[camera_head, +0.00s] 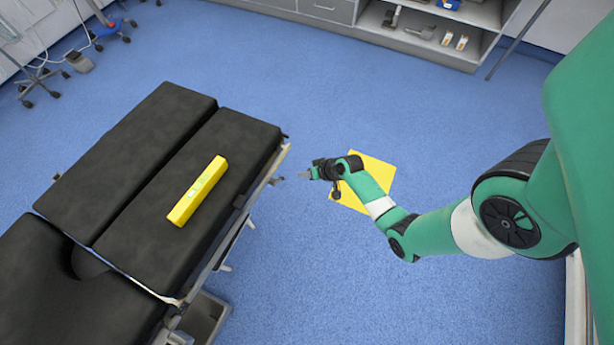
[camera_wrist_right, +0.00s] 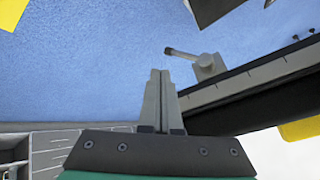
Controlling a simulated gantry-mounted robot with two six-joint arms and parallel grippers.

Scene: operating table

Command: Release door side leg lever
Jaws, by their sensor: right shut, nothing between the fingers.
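The operating table (camera_head: 150,130) has black cushions and a metal side rail. A small grey lever (camera_head: 277,178) sticks out from the table's side near its far right end. In the right wrist view the lever (camera_wrist_right: 186,54) is a short rod with a dark tip on a grey block beside the rail. My right gripper (camera_head: 303,175) is to the right of the lever, pointing toward the table. Its fingers (camera_wrist_right: 160,75) are shut with nothing between them, and appear apart from the lever. My left gripper is not in view.
A yellow bar (camera_head: 198,190) lies on the table cushion. A yellow square (camera_head: 380,172) is on the floor under my right forearm. A cabinet (camera_head: 400,40) with drawers and shelves stands at the back. Blue floor around the gripper is clear.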

